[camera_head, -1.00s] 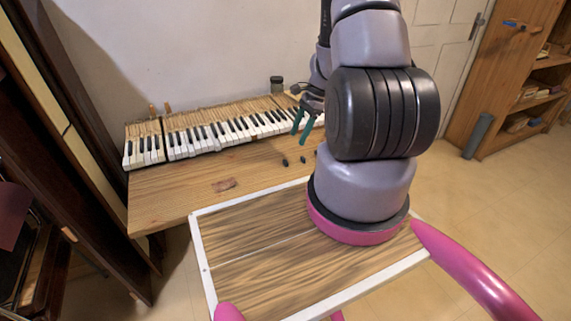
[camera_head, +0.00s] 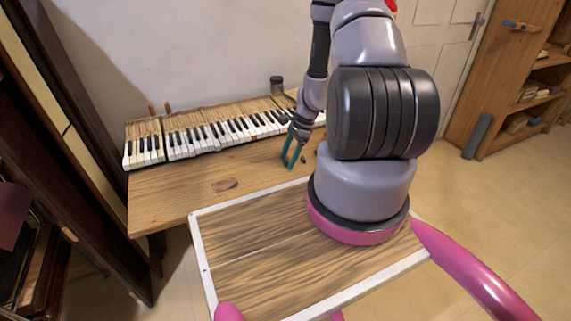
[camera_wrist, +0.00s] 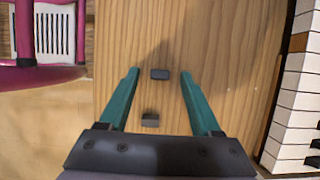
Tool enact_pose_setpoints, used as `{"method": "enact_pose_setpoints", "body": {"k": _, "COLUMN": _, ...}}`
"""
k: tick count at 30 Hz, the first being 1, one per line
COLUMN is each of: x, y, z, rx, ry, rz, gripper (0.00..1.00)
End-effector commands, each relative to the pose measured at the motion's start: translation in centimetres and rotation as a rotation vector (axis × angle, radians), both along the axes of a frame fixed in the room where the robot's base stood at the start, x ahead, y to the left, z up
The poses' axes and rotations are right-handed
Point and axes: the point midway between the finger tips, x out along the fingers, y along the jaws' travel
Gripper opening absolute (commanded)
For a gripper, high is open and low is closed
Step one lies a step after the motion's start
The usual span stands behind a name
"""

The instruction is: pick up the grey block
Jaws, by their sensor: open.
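Two small dark grey blocks lie on the wooden table top. In the wrist view, one grey block (camera_wrist: 160,74) appears between my open fingertips and a second grey block (camera_wrist: 150,120) is nearer my palm. I cannot tell which one the task means. My gripper (camera_wrist: 159,73) is open and empty, pointing down at the table; how far the tips are above it is unclear. In the head view my gripper (camera_head: 287,166) has teal fingers low over the table's front part, and a small dark block (camera_head: 303,159) shows just right of them.
Piano keys (camera_head: 220,133) line the back of the wooden table (camera_head: 165,198); they also run along the right edge of the wrist view (camera_wrist: 297,95). A dark jar (camera_head: 277,85) stands behind the keys.

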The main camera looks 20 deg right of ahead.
Motion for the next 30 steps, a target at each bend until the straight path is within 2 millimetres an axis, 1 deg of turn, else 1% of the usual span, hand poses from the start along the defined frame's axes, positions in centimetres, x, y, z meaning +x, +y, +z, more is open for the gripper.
{"method": "enact_pose_setpoints", "body": {"k": 1, "x": 0.0, "y": 0.0, "z": 0.0, "rx": 0.0, "ry": 0.0, "rz": 0.0, "gripper": 0.65}}
{"method": "enact_pose_setpoints", "body": {"k": 2, "x": 0.0, "y": 0.0, "z": 0.0, "rx": 0.0, "ry": 0.0, "rz": 0.0, "gripper": 0.57}}
{"method": "enact_pose_setpoints", "body": {"k": 3, "x": 0.0, "y": 0.0, "z": 0.0, "rx": 0.0, "ry": 0.0, "rz": 0.0, "gripper": 0.42}}
{"method": "enact_pose_setpoints", "body": {"k": 5, "x": 0.0, "y": 0.0, "z": 0.0, "rx": 0.0, "ry": 0.0, "rz": 0.0, "gripper": 0.19}}
{"method": "enact_pose_setpoints", "body": {"k": 6, "x": 0.0, "y": 0.0, "z": 0.0, "rx": 0.0, "ry": 0.0, "rz": 0.0, "gripper": 0.04}}
{"method": "enact_pose_setpoints", "body": {"k": 7, "x": 0.0, "y": 0.0, "z": 0.0, "rx": 0.0, "ry": 0.0, "rz": 0.0, "gripper": 0.0}}
{"method": "enact_pose_setpoints", "body": {"k": 15, "x": 0.0, "y": 0.0, "z": 0.1, "rx": 0.0, "ry": 0.0, "rz": 0.0, "gripper": 0.0}}
{"method": "enact_pose_setpoints", "body": {"k": 20, "x": 0.1, "y": 0.0, "z": 0.8, "rx": -0.001, "ry": -0.002, "rz": 0.001, "gripper": 0.0}}
{"method": "enact_pose_setpoints", "body": {"k": 23, "x": 0.1, "y": 0.0, "z": 2.0, "rx": -0.001, "ry": -0.003, "rz": 0.002, "gripper": 0.0}}
{"method": "enact_pose_setpoints", "body": {"k": 26, "x": 0.1, "y": 0.0, "z": 3.8, "rx": -0.002, "ry": -0.003, "rz": 0.003, "gripper": 0.0}}
{"method": "enact_pose_setpoints", "body": {"k": 30, "x": 0.1, "y": 0.0, "z": 6.7, "rx": -0.002, "ry": -0.005, "rz": 0.003, "gripper": 0.0}}
